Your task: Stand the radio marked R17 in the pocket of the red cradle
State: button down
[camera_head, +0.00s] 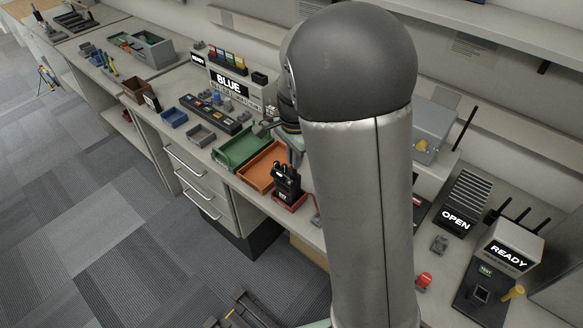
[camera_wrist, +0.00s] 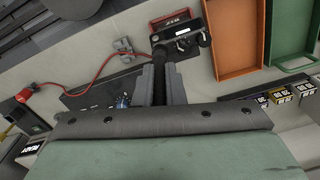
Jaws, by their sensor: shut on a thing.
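The black radio (camera_head: 286,182) is upright over the red cradle (camera_head: 291,205) near the counter's front edge. In the wrist view the radio (camera_wrist: 182,42) has a white label and knobs, and the cradle (camera_wrist: 168,17) shows just beyond it. My gripper (camera_wrist: 163,84) is shut on the radio's black antenna, which runs between the fingers. The radio's foot and the pocket are hidden, so I cannot tell whether it rests inside. The marking is too small to read surely. In the head view my arm hides most of the gripper.
An orange tray (camera_head: 258,178) and a green tray (camera_head: 238,160) lie left of the cradle. A red cable (camera_wrist: 97,75) runs from the cradle past a small grey part (camera_wrist: 123,46). The READY tester (camera_head: 483,291) stands at right.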

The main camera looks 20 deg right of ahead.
jog(key=shift+r, duration=1.3)
jog(key=s+r+b, duration=0.3)
jog(key=s+r, duration=0.7)
jog(key=s, duration=0.4)
jog(key=shift+r, duration=0.15)
jog(key=shift+w+a, duration=0.1)
